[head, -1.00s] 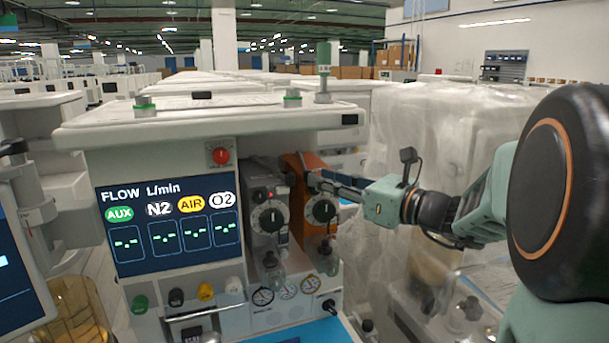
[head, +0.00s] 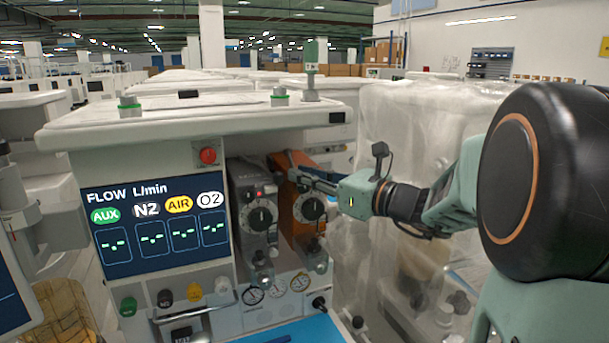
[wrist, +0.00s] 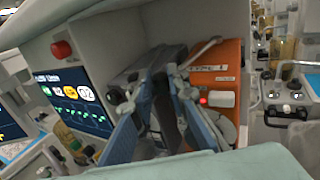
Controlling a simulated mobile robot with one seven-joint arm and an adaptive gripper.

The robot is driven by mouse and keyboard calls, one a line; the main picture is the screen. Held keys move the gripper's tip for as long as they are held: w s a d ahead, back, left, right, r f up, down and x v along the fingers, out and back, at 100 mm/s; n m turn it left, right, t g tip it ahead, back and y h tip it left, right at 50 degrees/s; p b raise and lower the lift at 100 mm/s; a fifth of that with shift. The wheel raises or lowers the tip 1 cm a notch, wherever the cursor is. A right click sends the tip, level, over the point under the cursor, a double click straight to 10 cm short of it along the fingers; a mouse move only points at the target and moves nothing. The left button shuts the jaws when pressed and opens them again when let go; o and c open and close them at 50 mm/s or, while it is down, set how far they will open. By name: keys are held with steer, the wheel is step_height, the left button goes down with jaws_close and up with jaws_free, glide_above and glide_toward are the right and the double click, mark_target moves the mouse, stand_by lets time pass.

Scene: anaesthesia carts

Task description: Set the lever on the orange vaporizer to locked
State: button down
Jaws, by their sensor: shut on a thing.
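The orange vaporizer (head: 283,166) stands upright at the right of the machine front, with a round black dial (head: 312,208) facing forward. In the wrist view its orange side (wrist: 220,75) shows, with a small red light and a white block. A slim grey lever (wrist: 203,50) lies at its top, slanting down toward my fingertips. My gripper (head: 294,172) reaches in from the right at the vaporizer's top. In the wrist view my gripper (wrist: 165,72) has its fingertips close together, shut on the lever's end. The fingers partly hide the contact.
A grey vaporizer (head: 253,190) stands close on the left. The flow screen (head: 155,225) and a red knob (head: 208,155) are further left. The white machine top (head: 200,115) overhangs above. A plastic-wrapped unit (head: 410,130) stands to the right, behind my arm.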

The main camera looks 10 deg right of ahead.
steer(key=shift+d, duration=0.1)
steer(key=w+d+n+g+y+p, duration=0.2)
steer(key=d+n+g+y+p, duration=0.2)
steer(key=d+p, duration=0.4)
steer(key=shift+d, duration=0.15)
stand_by(0.4)
steer(key=shift+w+r, duration=0.1)
steer(key=c, duration=2.1)
jaws_free()
steer(key=shift+g, duration=0.3)
